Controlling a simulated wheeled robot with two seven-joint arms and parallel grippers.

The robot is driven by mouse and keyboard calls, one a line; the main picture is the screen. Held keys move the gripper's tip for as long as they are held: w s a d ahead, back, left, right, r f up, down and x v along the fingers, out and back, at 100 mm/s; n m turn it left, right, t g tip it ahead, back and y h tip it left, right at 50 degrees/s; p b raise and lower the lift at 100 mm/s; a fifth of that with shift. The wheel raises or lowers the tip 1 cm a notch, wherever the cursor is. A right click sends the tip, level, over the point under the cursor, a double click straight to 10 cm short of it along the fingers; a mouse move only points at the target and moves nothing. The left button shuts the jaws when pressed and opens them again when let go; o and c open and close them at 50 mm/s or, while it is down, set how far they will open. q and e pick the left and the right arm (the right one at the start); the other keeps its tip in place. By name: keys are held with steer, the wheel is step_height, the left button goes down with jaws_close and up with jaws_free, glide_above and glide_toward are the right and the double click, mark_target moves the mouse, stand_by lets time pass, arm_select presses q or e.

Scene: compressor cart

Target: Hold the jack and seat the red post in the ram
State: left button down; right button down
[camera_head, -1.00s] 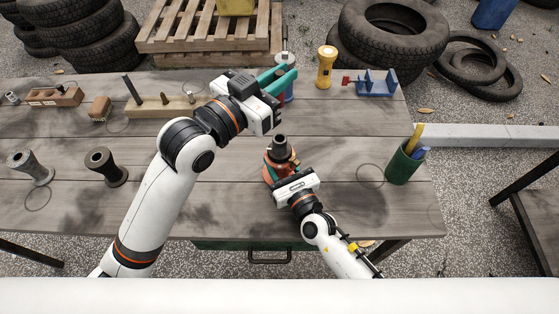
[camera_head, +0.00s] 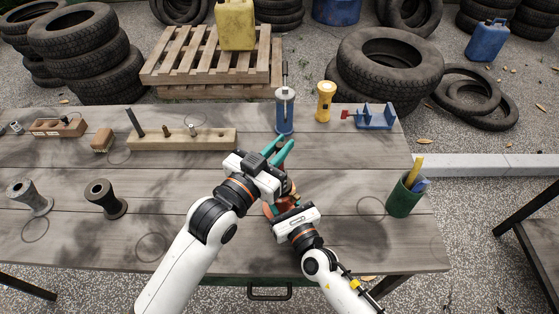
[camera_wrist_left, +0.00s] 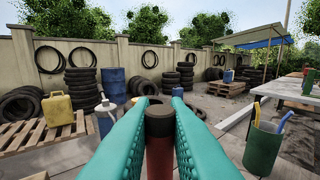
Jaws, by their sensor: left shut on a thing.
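The red post (camera_wrist_left: 159,158), with a dark collar on top, stands upright between the teal fingers of my left gripper (camera_head: 284,149), which is shut on it. In the head view this gripper is over the jack (camera_head: 284,203), an orange-red body at the middle of the bench. My left gripper and wrist hide the jack's ram and the post's lower end, so I cannot tell whether the post touches the ram. My right gripper (camera_head: 279,207) is at the jack's near side, its fingers around the body and apparently shut on it.
A blue pump-like bottle (camera_head: 285,112), a yellow flashlight (camera_head: 325,100) and a blue fixture (camera_head: 375,117) stand at the back. A wooden block with pegs (camera_head: 205,139) is at back left. Two spools (camera_head: 104,199) stand left. A green cup (camera_head: 404,196) is right.

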arm_select(q)
steer(key=shift+f, duration=1.85)
steer(key=shift+f, duration=0.15)
steer(key=c, duration=1.4)
jaws_free()
steer(key=v, duration=1.2)
arm_select(e)
steer(key=c, duration=0.7)
jaws_free()
steer(key=shift+c, duration=0.2)
